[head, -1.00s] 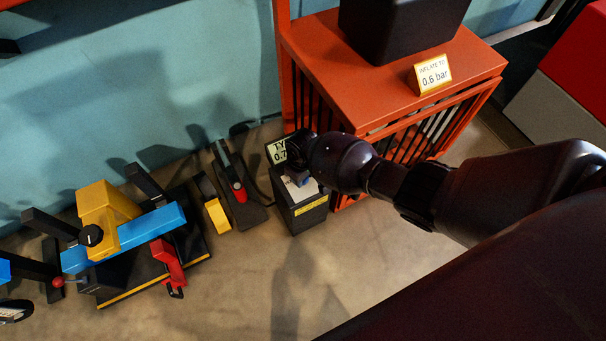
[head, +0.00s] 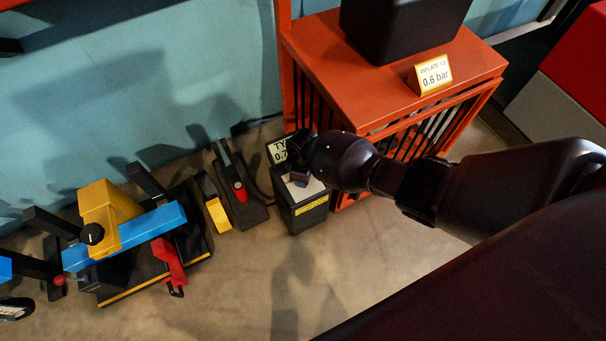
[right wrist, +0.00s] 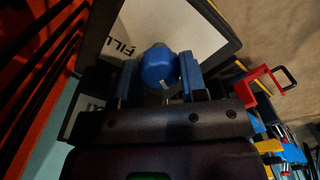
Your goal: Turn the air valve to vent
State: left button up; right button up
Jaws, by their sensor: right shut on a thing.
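The air valve is a blue round knob (right wrist: 158,66) on the pale top of a dark box. In the right wrist view the word FILL is printed beside it. A small white mark shows on the knob's edge. My right gripper (right wrist: 158,80) is shut on the knob, with one finger on each side. In the head view the dark box (head: 305,219) with a yellow label stands on the floor, and my right gripper (head: 300,172) covers most of its top, hiding the knob. Any VENT marking is hidden. My left gripper is not in view.
An orange rack (head: 345,72) stands close behind the box, with a "0.6 bar" sign (head: 433,75) on top. A partly covered sign (head: 277,151) stands behind the box. A foot pump (head: 239,190) and a yellow-and-blue device (head: 125,236) are left. Front floor is clear.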

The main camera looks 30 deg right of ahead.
jog(key=shift+s+f, duration=0.1)
jog(key=o, duration=0.9)
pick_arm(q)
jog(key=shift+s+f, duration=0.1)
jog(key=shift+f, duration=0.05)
pick_arm(e)
jog(key=shift+r, duration=0.3)
pick_arm(q)
jog(key=p, duration=0.2)
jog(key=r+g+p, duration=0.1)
jog(key=p, duration=0.2)
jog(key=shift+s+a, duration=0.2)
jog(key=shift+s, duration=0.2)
pick_arm(e)
notch_tip(320, 180, up, 10)
jog(key=shift+r, duration=0.2)
jog(key=shift+f, duration=0.1)
